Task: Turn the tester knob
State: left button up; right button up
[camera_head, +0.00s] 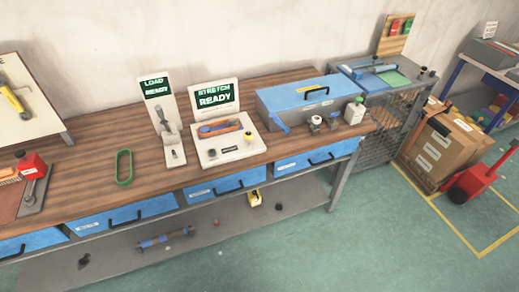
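Two white testers stand on the wooden workbench. The left tester (174,155) has a screen (156,87) reading "LOAD READY" and an upright grey lever-like part. The wider right tester (241,150) has a screen (214,96) reading "STRETCH READY". An orange and blue piece (219,128) lies across its base. A small dark round part, which looks like a knob (248,136), sits at its right side, and another small dark part (215,154) sits at its front left. I cannot tell for sure which is the tester knob. Neither of my grippers is in view.
A green loop (124,167) lies left of the testers on the workbench (90,180). A blue toolbox (305,96) and small bottles (354,111) stand on the right. Blue drawers (226,186) run below the top. Cardboard boxes (443,150) and a red cart (480,182) are on the floor.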

aim_at(248, 135)
jog(key=k, duration=0.7)
jog(key=u, duration=0.8)
jog(key=i, duration=1.45)
jog(key=z, duration=0.3)
